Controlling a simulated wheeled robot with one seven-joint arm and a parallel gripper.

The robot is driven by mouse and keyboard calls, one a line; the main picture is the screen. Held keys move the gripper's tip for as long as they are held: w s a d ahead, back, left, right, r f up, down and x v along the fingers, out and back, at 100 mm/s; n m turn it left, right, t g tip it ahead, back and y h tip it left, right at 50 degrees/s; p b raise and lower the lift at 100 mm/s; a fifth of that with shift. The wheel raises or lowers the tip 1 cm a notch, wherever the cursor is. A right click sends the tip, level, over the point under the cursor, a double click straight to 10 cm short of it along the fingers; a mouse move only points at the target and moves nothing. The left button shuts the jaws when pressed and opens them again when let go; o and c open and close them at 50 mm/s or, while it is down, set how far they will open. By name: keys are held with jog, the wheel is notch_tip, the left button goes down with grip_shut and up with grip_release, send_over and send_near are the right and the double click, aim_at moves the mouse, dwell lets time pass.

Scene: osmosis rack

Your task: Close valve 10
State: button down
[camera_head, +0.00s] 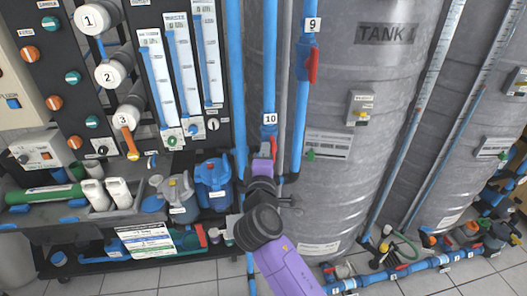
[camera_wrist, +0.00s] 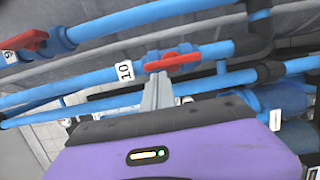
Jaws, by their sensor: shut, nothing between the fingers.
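Valve 10 has a red handle (camera_wrist: 174,61) on a blue pipe in the wrist view, beside a white label 10 (camera_wrist: 124,71). The handle lies roughly along the pipe.
Valve 9 with a red handle (camera_head: 311,65) is on the neighbouring pipe to the right; its handle also shows in the wrist view (camera_wrist: 25,42). A large grey tank (camera_head: 350,190) stands close on the right. A blue filter housing (camera_head: 213,185) is at the left.

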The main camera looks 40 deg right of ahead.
jog(key=shift+s+d+r+m, duration=0.1)
jog(key=shift+d+r+m, duration=0.05)
jog(key=shift+m, duration=0.4)
jog(key=shift+s+d+r+m, duration=0.1)
jog(key=shift+r+m, duration=0.05)
jog(key=shift+m, duration=0.4)
jog(key=shift+s+d+f+m+t+y+p, duration=0.15)
jog(key=shift+s+d+m+y, duration=0.45)
jog(key=shift+m, duration=1.6)
jog(key=shift+s+d+m+t+y+p, duration=0.1)
jog(key=shift+s+d+m+y+p, duration=0.2)
jog(key=shift+d+m+y, duration=1.25)
jog(key=shift+s+a+f+m+t+y+p, duration=0.1)
jog(key=shift+s+a+m+y+p, duration=0.2)
jog(key=shift+m, duration=2.55)
jog(key=shift+r, duration=0.2)
jog(key=s+a+r+p, duration=0.1)
jog(key=s+a+r, duration=0.4)
jog(key=s, duration=0.3)
jog(key=shift+a+r, duration=0.25)
jog(key=shift+r, duration=0.35)
